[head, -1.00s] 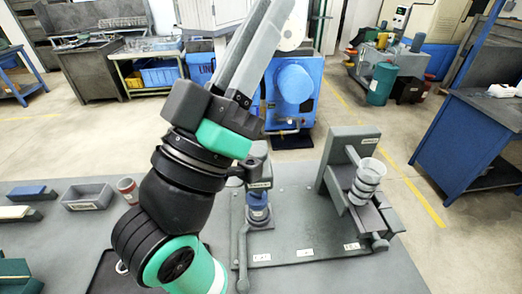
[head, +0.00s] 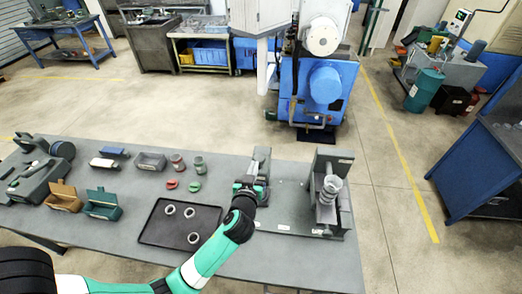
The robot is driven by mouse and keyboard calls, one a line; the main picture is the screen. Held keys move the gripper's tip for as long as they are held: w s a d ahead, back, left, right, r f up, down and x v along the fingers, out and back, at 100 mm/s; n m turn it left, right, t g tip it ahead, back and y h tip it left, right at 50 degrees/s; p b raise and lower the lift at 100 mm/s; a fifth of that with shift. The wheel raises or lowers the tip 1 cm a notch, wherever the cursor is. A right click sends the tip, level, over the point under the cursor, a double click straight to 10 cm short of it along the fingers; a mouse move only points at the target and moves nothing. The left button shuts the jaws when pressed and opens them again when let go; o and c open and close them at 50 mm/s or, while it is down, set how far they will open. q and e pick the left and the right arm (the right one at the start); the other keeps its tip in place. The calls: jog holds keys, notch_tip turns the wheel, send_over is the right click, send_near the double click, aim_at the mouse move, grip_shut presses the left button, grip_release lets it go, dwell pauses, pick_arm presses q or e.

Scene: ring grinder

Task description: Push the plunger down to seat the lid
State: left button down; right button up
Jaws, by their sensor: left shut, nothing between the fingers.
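The press fixture (head: 263,153) with the plunger stands on the grey base plate at the table's far edge. Its upper grey block shows behind my left gripper. My left gripper (head: 252,180) is shut and empty, right in front of the fixture, and covers its lower part. The plunger and the lid under it are hidden, so I cannot tell if the fingers touch them. My right gripper is not in view.
A second fixture (head: 330,163) holding stacked rings stands to the right. A black tray (head: 160,235) with several rings lies left of my arm. Red and green lids (head: 172,184) (head: 195,186), two cups and small bins stand further left.

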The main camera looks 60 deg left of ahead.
pick_arm(q)
jog(key=b, duration=0.3)
send_over(259, 158)
jog(key=s+d, duration=0.2)
notch_tip(259, 158, down, 2)
jog(key=f, duration=0.2)
jog(key=w+f, duration=0.1)
jog(key=shift+a+f, duration=0.2)
jog(key=shift+f, duration=0.55)
